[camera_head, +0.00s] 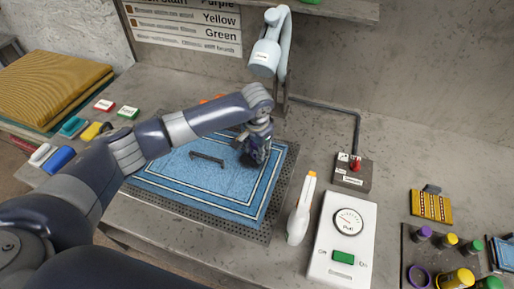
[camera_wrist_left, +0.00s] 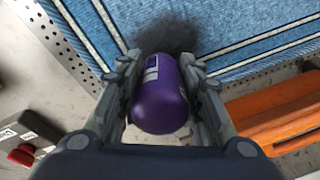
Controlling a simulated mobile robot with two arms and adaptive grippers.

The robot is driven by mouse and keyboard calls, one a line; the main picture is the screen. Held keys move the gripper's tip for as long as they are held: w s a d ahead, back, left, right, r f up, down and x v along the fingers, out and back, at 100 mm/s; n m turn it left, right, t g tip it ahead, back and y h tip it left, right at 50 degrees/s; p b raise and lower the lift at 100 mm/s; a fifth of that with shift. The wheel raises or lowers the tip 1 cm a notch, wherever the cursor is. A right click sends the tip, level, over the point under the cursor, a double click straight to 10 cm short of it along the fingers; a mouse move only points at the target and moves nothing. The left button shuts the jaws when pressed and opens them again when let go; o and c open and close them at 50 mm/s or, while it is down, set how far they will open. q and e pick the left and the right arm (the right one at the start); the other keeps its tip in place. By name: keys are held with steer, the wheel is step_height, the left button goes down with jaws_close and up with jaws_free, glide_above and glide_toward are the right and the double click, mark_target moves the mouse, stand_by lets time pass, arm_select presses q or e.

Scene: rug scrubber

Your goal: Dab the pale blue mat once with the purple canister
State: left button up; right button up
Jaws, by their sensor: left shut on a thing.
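The pale blue mat (camera_head: 185,172) lies on a dark perforated tray (camera_head: 283,187) on the workbench. It has white border lines and a dark bar-shaped mark near its middle. My left gripper (camera_head: 257,155) is over the mat's far right part. In the left wrist view, my left gripper (camera_wrist_left: 163,88) is shut on the purple canister (camera_wrist_left: 160,105). A dark smudge or shadow shows on the mat just beyond the canister's far end. I cannot tell whether the canister touches the mat. My right gripper is not in view.
A white spray bottle (camera_head: 299,212), a white dial panel (camera_head: 343,238) and a red-button box (camera_head: 352,172) stand right of the tray. Several canisters stand in a rack at the far right. An orange block (camera_wrist_left: 270,115) is near the gripper. A lamp-like nozzle (camera_head: 266,55) hangs behind.

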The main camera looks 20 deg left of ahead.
arm_select(q)
steer(key=shift+f, duration=0.65)
stand_by(0.4)
steer(key=shift+s+f, duration=0.25)
steer(key=shift+f, duration=0.05)
stand_by(1.7)
steer(key=shift+r+p, duration=0.1)
steer(key=shift+p, duration=0.25)
step_height(320, 180, up, 2)
steer(key=shift+w+r+p, duration=0.1)
steer(key=shift+w+p, duration=0.05)
steer(key=shift+p, duration=0.95)
step_height(320, 180, up, 5)
steer(key=p, duration=0.5)
steer(key=shift+w+r+p, duration=0.1)
steer(key=shift+p, duration=0.3)
